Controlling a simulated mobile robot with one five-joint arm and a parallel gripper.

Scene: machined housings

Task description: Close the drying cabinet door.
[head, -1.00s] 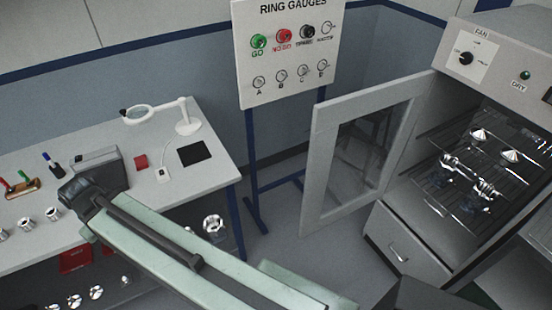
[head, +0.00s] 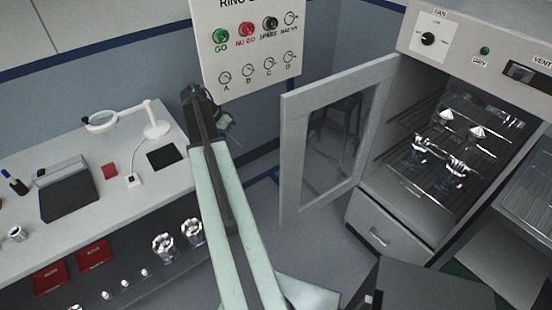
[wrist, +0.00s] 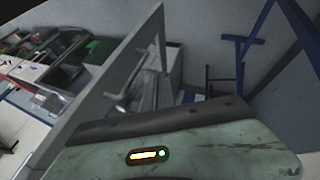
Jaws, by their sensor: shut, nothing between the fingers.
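The drying cabinet door (head: 294,160), a pale frame around a glass pane, stands wide open to the left of the drying cabinet (head: 408,42). The cabinet's interior shows, with shiny metal parts (head: 440,160) on wire racks. My gripper (head: 228,121) is small and dark at the far end of my raised arm, left of the door, with a gap in the picture between them. It looks shut and empty; its fingertips are hard to make out. In the wrist view a pale framed panel (wrist: 113,85), seemingly the door, stands beyond my green arm part.
A bench (head: 95,185) with a magnifier lamp (head: 155,120) stands at left, with parts and red trays below. The ring gauge board (head: 248,50) is behind my gripper. A drawer (head: 390,232) sits under the cabinet. Open floor (head: 300,245) lies below the door.

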